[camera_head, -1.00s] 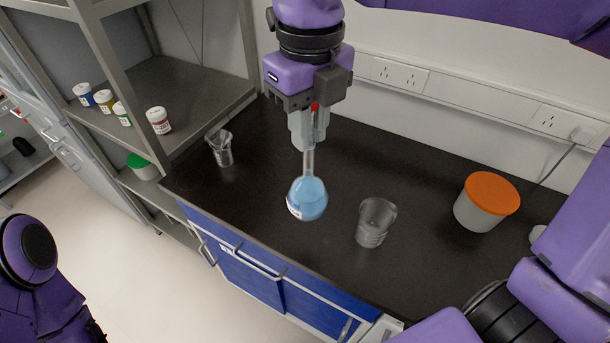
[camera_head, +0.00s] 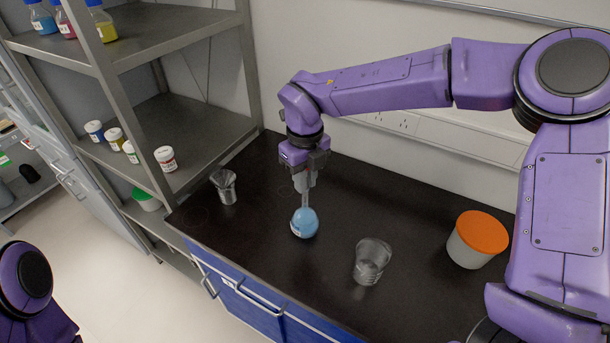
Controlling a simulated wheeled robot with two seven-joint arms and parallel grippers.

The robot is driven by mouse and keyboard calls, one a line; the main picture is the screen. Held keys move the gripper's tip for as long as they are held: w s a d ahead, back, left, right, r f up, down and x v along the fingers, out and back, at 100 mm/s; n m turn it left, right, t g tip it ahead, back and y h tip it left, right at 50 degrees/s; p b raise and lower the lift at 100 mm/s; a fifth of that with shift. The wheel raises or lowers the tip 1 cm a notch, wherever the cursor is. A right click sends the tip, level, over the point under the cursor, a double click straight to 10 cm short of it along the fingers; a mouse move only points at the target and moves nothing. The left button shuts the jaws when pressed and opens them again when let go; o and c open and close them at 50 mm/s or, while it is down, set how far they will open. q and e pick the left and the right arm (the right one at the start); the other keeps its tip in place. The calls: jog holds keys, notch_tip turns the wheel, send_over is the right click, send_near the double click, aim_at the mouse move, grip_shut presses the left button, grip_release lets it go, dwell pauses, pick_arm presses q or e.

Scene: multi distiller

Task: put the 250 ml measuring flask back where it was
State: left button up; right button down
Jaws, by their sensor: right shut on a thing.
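The measuring flask (camera_head: 304,222) has a round bulb with light blue liquid and a thin neck. It is upright at the middle of the black bench top (camera_head: 330,270). My right gripper (camera_head: 304,186) points down from above and is shut on the flask's neck, hiding its upper end. I cannot tell whether the bulb touches the bench or hangs just above it. My left gripper is out of the picture; only a part of my left arm shows at the lower left.
A glass beaker (camera_head: 371,262) stands to the right of the flask, and a glass vessel (camera_head: 224,187) to its left. A white tub with an orange lid (camera_head: 476,240) is farther right. Grey shelves (camera_head: 205,128) with several small jars and bottles rise at the left.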

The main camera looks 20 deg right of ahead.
jog(key=shift+f, duration=0.1)
jog(key=shift+f, duration=0.15)
jog(key=c, duration=1.1)
grip_release()
jog(key=shift+o, duration=0.2)
notch_tip(320, 180, up, 12)
jog(key=shift+r+b, duration=0.2)
jog(key=shift+b, duration=0.45)
